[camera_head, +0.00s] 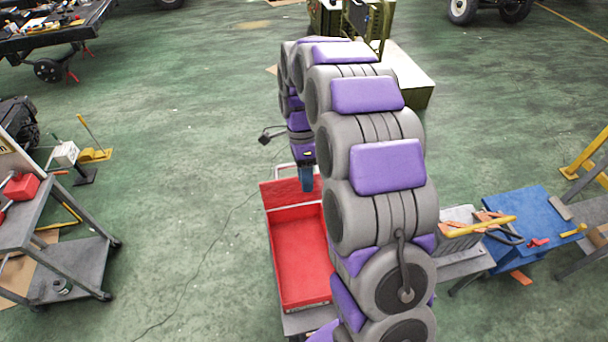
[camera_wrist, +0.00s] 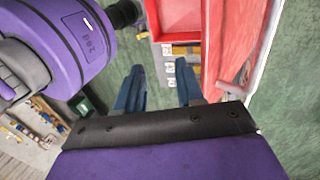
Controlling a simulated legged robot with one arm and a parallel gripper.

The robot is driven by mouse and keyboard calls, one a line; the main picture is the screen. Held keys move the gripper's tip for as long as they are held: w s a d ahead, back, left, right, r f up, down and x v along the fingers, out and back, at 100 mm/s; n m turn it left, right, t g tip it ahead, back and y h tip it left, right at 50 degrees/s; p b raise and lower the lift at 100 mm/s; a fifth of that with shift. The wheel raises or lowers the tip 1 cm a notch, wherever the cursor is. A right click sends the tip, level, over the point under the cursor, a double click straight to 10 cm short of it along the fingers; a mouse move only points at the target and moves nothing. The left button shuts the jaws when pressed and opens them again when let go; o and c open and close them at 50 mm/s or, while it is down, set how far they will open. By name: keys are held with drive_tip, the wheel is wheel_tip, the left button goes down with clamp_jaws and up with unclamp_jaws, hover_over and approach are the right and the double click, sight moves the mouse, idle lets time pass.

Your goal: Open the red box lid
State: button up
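The red box (camera_head: 300,262) stands open on a low grey support, and its empty inside shows in the head view. Its red lid (camera_head: 279,193) is raised at the far end, with a pale bar handle (camera_head: 284,170) beyond it. In the wrist view the lid (camera_wrist: 218,38) is on the right, seen steeply, with the handle (camera_wrist: 262,48) along its outer side. My gripper (camera_head: 306,179) is at the lid end. Its blue fingers (camera_wrist: 158,88) are apart with nothing between them; the right finger is close to the lid, contact unclear. My arm hides the box's right side.
A grey cart (camera_head: 75,268) with red items stands at the left. A blue-topped table (camera_head: 535,228) with tools is at the right. A green machine with a pale base is behind my arm. The green floor left of the box is mostly clear.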

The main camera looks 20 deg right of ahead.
drive_tip(key=shift+d+n, duration=0.15)
drive_tip(key=shift+n, duration=0.25)
drive_tip(key=shift+c, duration=1.4)
drive_tip(key=d+n, duration=0.1)
drive_tip(key=n, duration=0.1)
drive_tip(key=shift+d+r+n+t, duration=0.1)
drive_tip(key=shift+d+n+t, duration=0.05)
drive_tip(key=shift+n+t, duration=0.2)
drive_tip(key=c, duration=0.3)
drive_tip(key=d+n+t, duration=0.1)
drive_tip(key=n, duration=0.1)
drive_tip(key=d+n, duration=0.1)
drive_tip(key=n, duration=0.2)
drive_tip(key=shift+d+r+t+y, duration=0.1)
drive_tip(key=shift+d+t+y, duration=0.1)
drive_tip(key=shift+t+y, duration=0.15)
clamp_jaws()
drive_tip(key=d+r+n+t+y+b, duration=0.15)
drive_tip(key=n+t, duration=0.25)
drive_tip(key=n, duration=1)
drive_tip(key=n+t+y+p, duration=0.1)
drive_tip(key=n+t+p, duration=0.15)
drive_tip(key=n, duration=0.95)
hover_over(295, 185)
drive_tip(key=d, duration=0.2)
drive_tip(key=shift+t, duration=0.25)
drive_tip(key=f, duration=0.5)
drive_tip(key=shift+w+a+f, duration=0.1)
drive_tip(key=shift+w+f, duration=0.05)
drive_tip(key=shift+w, duration=0.25)
